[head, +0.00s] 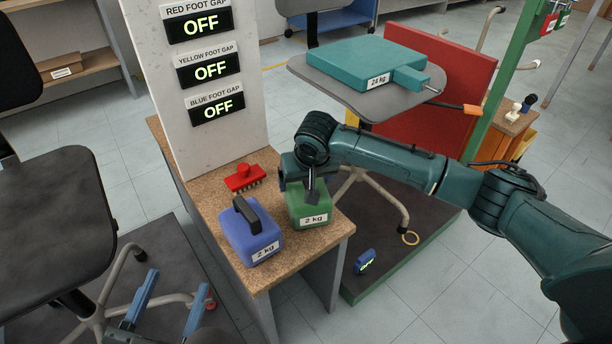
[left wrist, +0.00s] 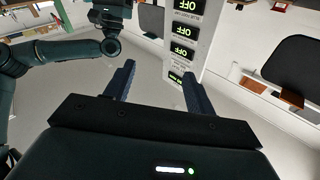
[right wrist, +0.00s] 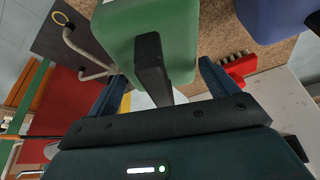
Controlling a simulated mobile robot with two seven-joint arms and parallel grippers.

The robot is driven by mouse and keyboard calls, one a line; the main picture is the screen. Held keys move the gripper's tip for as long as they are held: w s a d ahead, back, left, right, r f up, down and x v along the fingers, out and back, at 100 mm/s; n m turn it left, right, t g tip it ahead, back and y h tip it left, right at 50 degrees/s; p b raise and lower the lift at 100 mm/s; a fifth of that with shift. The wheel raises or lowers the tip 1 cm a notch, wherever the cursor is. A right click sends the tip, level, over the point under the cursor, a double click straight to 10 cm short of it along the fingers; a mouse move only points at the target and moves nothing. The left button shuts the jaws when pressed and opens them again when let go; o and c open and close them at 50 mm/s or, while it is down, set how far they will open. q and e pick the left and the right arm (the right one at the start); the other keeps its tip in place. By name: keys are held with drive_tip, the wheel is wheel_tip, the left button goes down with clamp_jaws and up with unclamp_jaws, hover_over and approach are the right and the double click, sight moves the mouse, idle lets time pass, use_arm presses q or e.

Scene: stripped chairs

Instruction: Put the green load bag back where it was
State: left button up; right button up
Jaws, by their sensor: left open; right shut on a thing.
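The green load bag (head: 308,212), labelled 2 kg, is at the right side of the cork-topped table (head: 283,270), upright. I cannot tell whether its base touches the top. My right gripper (head: 309,178) is above it, shut on its dark handle. The right wrist view shows the green bag (right wrist: 178,35) with its handle between the fingers (right wrist: 160,82). My left gripper (head: 168,303) is open and empty, low at the front left; its fingers (left wrist: 156,78) also show in the left wrist view.
A blue load bag (head: 250,240), labelled 2 kg, stands close left of the green one. A red brush-like block (head: 244,178) lies behind. A board (head: 205,90) with OFF displays rises at the back. A chair seat (head: 350,85) bearing a teal 24 kg weight (head: 350,62) is behind right.

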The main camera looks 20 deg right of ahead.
drive_tip(key=shift+w+r, duration=0.2)
drive_tip(key=shift+r, duration=0.1)
drive_tip(key=o, duration=1.9)
drive_tip(key=shift+s+f, duration=0.2)
drive_tip(key=shift+f, duration=0.1)
drive_tip(key=shift+r, duration=0.1)
